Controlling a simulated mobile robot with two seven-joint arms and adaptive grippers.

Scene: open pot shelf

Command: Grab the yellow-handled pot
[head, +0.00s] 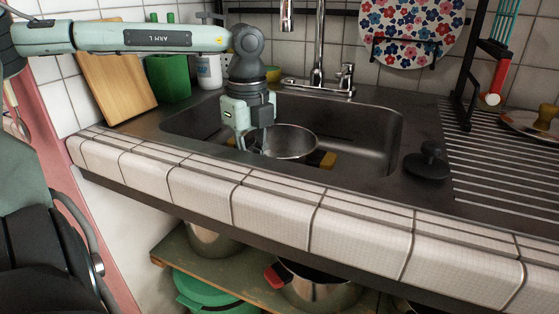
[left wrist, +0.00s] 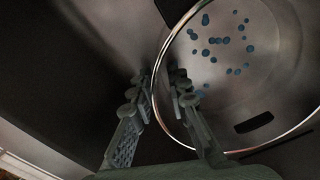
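The pot (head: 291,140) is a steel pot sitting in the sink, with a yellow and black handle (head: 327,160) on its right side. A bit of yellow also shows on its left, partly behind my gripper. My left gripper (head: 253,150) points down at the pot's left side. In the left wrist view, the pot's rim (left wrist: 155,99) passes between the two fingers of my left gripper (left wrist: 160,85), one outside and one over the inside. The fingers are apart, and I see no clear contact. My right gripper is not in view.
The sink (head: 375,130) has a tiled front edge (head: 270,205). The faucet (head: 318,60) stands behind it. A black stopper (head: 428,162) lies to the right. A cutting board (head: 117,85) and green container (head: 172,78) stand at the back left. More pots (head: 318,290) sit on the shelf below.

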